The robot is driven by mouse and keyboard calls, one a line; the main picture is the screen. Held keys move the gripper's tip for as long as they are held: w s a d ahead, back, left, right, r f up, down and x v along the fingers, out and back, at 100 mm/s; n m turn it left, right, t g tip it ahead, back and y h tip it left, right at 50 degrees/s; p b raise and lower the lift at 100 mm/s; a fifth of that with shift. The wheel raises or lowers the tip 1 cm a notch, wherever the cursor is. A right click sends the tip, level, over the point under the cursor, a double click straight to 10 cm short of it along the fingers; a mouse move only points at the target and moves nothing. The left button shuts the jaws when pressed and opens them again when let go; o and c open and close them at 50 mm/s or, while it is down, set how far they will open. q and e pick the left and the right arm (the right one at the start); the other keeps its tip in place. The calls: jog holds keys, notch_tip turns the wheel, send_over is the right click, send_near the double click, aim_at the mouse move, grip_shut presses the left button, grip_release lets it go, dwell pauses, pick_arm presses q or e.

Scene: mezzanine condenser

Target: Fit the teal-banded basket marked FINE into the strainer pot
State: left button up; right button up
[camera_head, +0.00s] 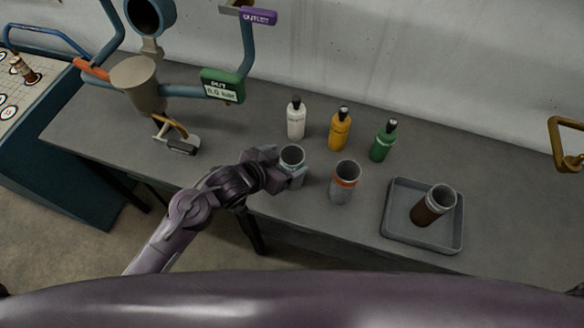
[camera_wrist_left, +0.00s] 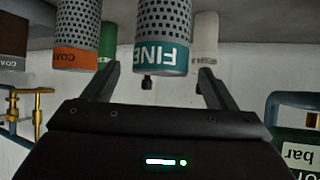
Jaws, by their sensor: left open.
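The basket marked FINE (camera_head: 291,157), a grey perforated cylinder with a teal band, stands upright near the front edge of the bench. In the left wrist view, which is upside down, its band and lettering (camera_wrist_left: 162,55) show clearly. My left gripper (camera_head: 285,168) is open, with its fingers (camera_wrist_left: 157,85) on either side of the basket's line; I cannot tell if they touch it. The strainer pot (camera_head: 138,84) is a beige tapered vessel on blue pipework at the back left. A green POT sign (camera_head: 222,86) hangs beside it. My right gripper is out of view.
An orange-banded basket (camera_head: 344,183) stands close to the right. A grey tray (camera_head: 395,228) holds a brown-stained basket (camera_head: 432,206). White (camera_head: 296,120), yellow (camera_head: 340,130) and green (camera_head: 383,142) bottles stand behind. A yellow-handled tool (camera_head: 178,140) lies below the pot.

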aim_at(299, 153)
pick_arm(q)
jog(key=shift+p+x, duration=0.4)
jog(key=shift+x, duration=1.45)
jog(key=shift+w+r, duration=0.1)
jog(key=shift+r, duration=0.05)
jog(key=shift+c, duration=0.5)
jog(key=c, duration=1.2)
jog(key=shift+c, duration=0.6)
jog(key=shift+r, duration=0.1)
